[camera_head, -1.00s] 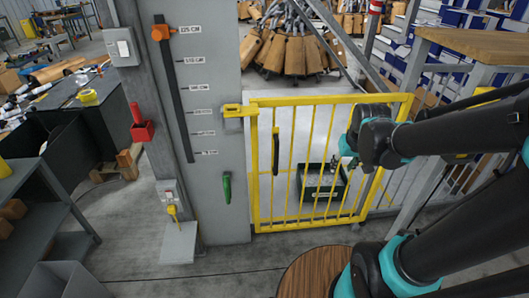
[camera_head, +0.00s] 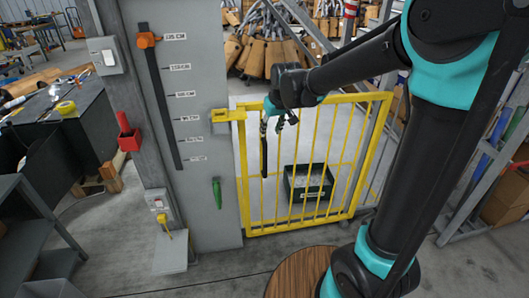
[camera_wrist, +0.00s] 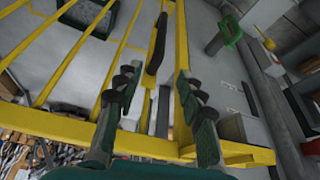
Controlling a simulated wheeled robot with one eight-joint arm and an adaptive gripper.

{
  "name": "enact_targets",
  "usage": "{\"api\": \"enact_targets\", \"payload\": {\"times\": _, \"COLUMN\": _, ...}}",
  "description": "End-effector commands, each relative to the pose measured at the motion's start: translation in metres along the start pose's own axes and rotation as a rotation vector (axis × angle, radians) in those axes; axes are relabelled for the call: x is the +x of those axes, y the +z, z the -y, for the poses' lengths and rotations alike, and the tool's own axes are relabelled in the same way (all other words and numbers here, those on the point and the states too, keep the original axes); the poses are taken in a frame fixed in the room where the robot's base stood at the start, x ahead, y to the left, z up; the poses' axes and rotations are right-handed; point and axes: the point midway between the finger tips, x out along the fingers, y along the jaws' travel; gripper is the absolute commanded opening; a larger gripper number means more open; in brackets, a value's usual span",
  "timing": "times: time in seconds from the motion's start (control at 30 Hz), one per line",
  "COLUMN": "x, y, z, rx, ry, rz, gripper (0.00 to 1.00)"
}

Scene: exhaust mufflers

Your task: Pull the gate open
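The yellow barred gate (camera_head: 354,160) looks shut, its left side against the grey pillar. A black vertical handle (camera_head: 264,152) sits near the gate's left edge; it also shows in the wrist view (camera_wrist: 156,45). A yellow latch-like bracket (camera_head: 222,115) is on the pillar at the gate's top left corner. My gripper (camera_head: 279,120) is at the handle's upper end, near the gate's top rail. In the wrist view my gripper (camera_wrist: 156,82) is open, its fingers apart, with the handle ahead between them. I cannot tell whether a finger touches the gate.
The grey pillar (camera_head: 205,75) carries a height scale and a green handle (camera_head: 217,193). A dark crate (camera_head: 308,182) stands on the floor behind the bars. A round wooden top (camera_head: 298,272) is in front of the gate. Shelves (camera_head: 35,235) stand at left.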

Motion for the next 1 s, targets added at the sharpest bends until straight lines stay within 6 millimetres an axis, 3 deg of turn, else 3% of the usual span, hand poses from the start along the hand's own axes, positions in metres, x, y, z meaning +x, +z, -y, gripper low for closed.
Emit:
{"api": "enact_targets", "payload": {"times": 0.7, "x": 0.116, "y": 0.0, "z": 0.0, "rx": 0.0, "ry": 0.0, "rz": 0.0, "gripper": 0.39}}
{"api": "enact_targets", "payload": {"times": 1.0, "x": 0.147, "y": 0.0, "z": -0.001, "rx": 0.0, "ry": 0.0, "rz": 0.0, "gripper": 0.39}}
